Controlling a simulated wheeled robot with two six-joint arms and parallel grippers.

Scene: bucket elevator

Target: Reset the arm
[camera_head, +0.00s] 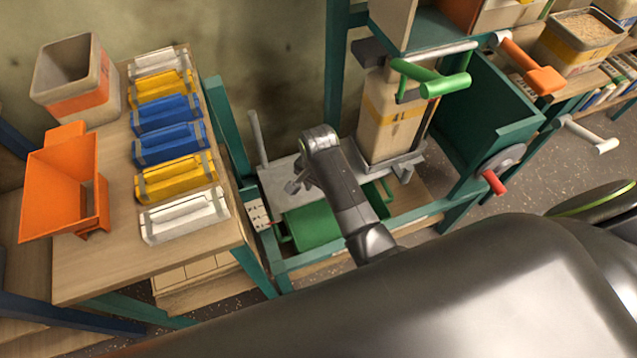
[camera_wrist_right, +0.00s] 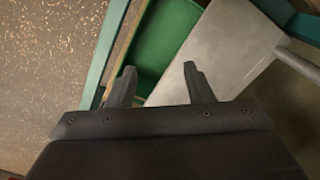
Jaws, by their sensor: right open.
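My right arm reaches up from the lower middle of the head view, over the low teal frame. Its gripper (camera_head: 297,184) points left and holds nothing. In the right wrist view the two dark fingers (camera_wrist_right: 158,88) stand apart with nothing between them. Beyond them are a green bin (camera_wrist_right: 168,42) and a grey metal plate (camera_wrist_right: 215,52). In the head view the green bin (camera_head: 312,226) sits below my arm, partly hidden by it. The grey plate (camera_head: 277,180) lies beside it with a lever (camera_head: 257,138) rising from its far side. My left gripper is not in view.
A wooden table (camera_head: 110,262) on the left holds blue, yellow and white blocks, an orange scoop (camera_head: 60,190) and a bucket (camera_head: 75,80). Right of my arm stand a tall box (camera_head: 392,115), a green handle (camera_head: 432,82), a red-handled crank (camera_head: 495,182) and teal panels.

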